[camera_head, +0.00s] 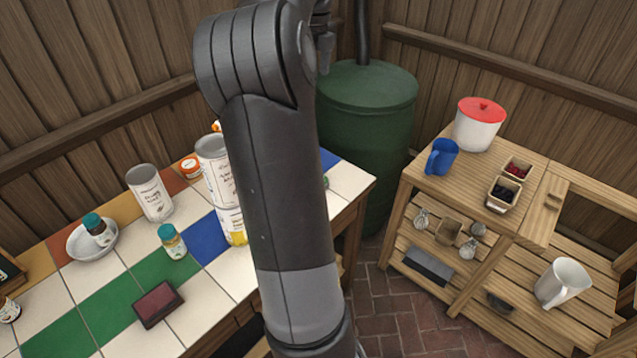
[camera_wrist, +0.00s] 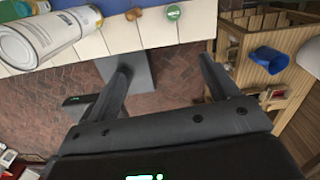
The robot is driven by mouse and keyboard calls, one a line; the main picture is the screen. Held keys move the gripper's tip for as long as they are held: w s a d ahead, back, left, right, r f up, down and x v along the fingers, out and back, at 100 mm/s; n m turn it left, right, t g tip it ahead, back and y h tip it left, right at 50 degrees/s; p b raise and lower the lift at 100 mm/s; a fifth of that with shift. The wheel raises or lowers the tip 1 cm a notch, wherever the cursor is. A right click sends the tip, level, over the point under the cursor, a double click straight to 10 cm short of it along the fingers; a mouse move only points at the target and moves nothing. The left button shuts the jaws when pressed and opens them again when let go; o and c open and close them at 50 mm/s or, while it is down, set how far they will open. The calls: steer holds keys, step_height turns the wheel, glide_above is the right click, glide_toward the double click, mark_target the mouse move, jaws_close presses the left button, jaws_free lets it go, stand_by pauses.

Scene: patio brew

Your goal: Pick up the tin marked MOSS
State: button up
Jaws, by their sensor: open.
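Pale tins with printed labels stand on the tiled table in the head view: one tin (camera_head: 150,193) at left, and another tin (camera_head: 212,160) close beside my arm. A third, yellow-based tin (camera_head: 231,226) shows below that one, partly hidden by my arm. I cannot read MOSS on any of them. In the wrist view a white tin (camera_wrist: 33,42) lies across the upper left corner of the picture. My gripper (camera_wrist: 165,68) is open and empty there, with floor between its fingers, and the tin is left of them. My arm covers the middle of the head view.
The tiled table (camera_head: 105,299) also holds a white bowl (camera_head: 76,246) with a teal-capped jar, another jar (camera_head: 173,243) and a dark red box (camera_head: 158,304). A wooden shelf unit (camera_head: 420,184) at right holds a blue mug (camera_head: 442,157) and a red-lidded pot (camera_head: 478,128). A green barrel (camera_head: 365,125) stands between.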

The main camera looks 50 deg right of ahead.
steer(key=d+f+m, duration=0.1)
steer(key=f, duration=1)
steer(key=d+f+m, duration=0.1)
steer(key=f, duration=1)
steer(key=d+f, duration=0.1)
steer(key=f, duration=1)
steer(key=shift+s+d+f+m+g, duration=0.1)
steer(key=shift+d+f+m+g, duration=0.1)
steer(key=shift+d+m+g, duration=0.15)
steer(key=f, duration=0.3)
steer(key=w+f, duration=0.1)
steer(key=f, duration=0.1)
steer(key=shift+d+f, duration=0.15)
steer(key=shift+f, duration=0.15)
steer(key=c, duration=1.1)
steer(key=shift+r, duration=0.15)
